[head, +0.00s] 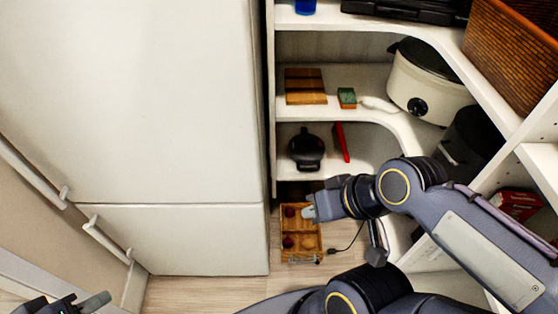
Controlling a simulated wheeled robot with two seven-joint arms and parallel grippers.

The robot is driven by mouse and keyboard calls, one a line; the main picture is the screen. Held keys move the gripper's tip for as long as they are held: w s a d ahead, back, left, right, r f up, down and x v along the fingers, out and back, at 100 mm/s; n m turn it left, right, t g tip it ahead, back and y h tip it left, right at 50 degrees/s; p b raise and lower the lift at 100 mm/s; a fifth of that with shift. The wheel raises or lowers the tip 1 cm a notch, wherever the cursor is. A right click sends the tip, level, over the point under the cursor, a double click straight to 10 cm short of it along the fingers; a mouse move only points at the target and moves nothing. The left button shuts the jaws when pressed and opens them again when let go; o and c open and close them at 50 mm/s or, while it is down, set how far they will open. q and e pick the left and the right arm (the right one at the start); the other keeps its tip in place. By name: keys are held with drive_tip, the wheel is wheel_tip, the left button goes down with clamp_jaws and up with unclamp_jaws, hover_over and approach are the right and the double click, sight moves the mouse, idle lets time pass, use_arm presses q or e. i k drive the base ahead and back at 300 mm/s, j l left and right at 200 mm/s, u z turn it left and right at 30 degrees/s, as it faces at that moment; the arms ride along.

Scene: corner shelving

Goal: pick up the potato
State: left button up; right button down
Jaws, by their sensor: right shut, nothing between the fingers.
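A wooden crate (284,228) stands on the floor under the shelves, split into compartments. A brownish rounded item, likely the potato (307,242), lies in its front right compartment; it is small and blends with the wood. My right gripper (308,212) is at the crate's back right part, shut and empty, pointing left. It hides part of the back compartments. My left gripper (98,301) is only partly in view at the bottom left corner, far from the crate; its jaw opening is unclear.
Dark red round items (288,242) lie in the crate's left compartments. A white fridge (190,130) stands close on the left. Low shelves hold a black appliance (307,150), and a cream cooker (425,85) sits above. A black cord (348,243) lies right of the crate.

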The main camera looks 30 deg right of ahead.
sight(309, 244)
drive_tip(key=j+z, duration=0.1)
drive_tip(key=z, duration=0.35)
drive_tip(key=k+z, duration=0.15)
drive_tip(key=z, duration=0.75)
drive_tip(key=k+j, duration=0.05)
drive_tip(key=k, duration=0.05)
